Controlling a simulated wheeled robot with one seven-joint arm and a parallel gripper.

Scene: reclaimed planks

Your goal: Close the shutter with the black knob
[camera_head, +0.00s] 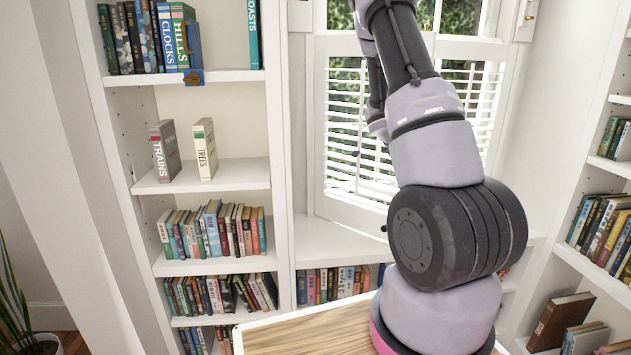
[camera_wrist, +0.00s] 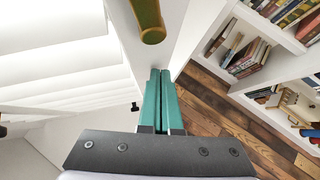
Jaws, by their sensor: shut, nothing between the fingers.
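A white louvered shutter (camera_wrist: 55,55) fills the left of the wrist view. A small black knob (camera_wrist: 135,106) sticks out below its slats, just left of my gripper's fingers. A brass-coloured handle or knob (camera_wrist: 150,20) is beyond the fingertips, near a white upright panel. My gripper (camera_wrist: 160,74) has two teal fingers pressed together with nothing between them; they lie close to the white panel, and I cannot tell if they touch it. In the head view, white louvered shutters (camera_head: 357,130) cover the window, partly hidden by my arm. My gripper is not visible there.
A white bookcase (camera_head: 225,172) with several books stands left of the window; another (camera_head: 612,175) is at the right. A white ledge (camera_head: 330,243) runs below the window. A wooden tabletop (camera_head: 300,332) is in front. Wooden floor (camera_wrist: 215,115) shows in the wrist view.

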